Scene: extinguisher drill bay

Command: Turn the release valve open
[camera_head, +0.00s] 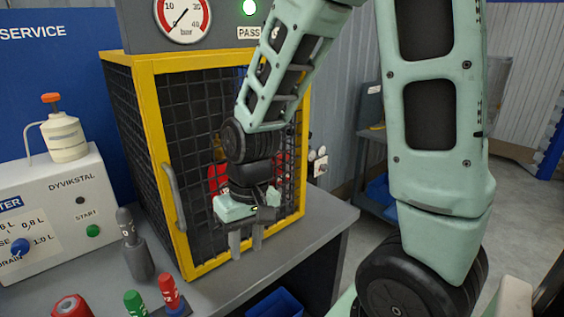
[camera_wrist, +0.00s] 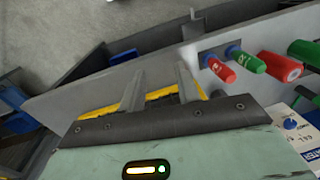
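I cannot tell for sure which part is the release valve. A small pale fitting with dark ends (camera_head: 320,162) shows just right of the yellow-framed cage, partly hidden behind it. A blue knob (camera_head: 19,247) sits on the white box at left. My gripper (camera_head: 246,244) hangs in front of the cage's mesh front, fingers pointing down, over the grey bench. In the wrist view its two fingers (camera_wrist: 160,84) stand apart with nothing between them. Something red (camera_head: 217,178) stands inside the cage, mostly hidden by my gripper and arm.
The cage (camera_head: 159,165) has a grey handle (camera_head: 174,197) at its left. A dark grey upright (camera_head: 137,258) and red (camera_head: 170,291) and green (camera_head: 135,303) handles crowd the bench's left front. Bare bench (camera_head: 318,222) lies right.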

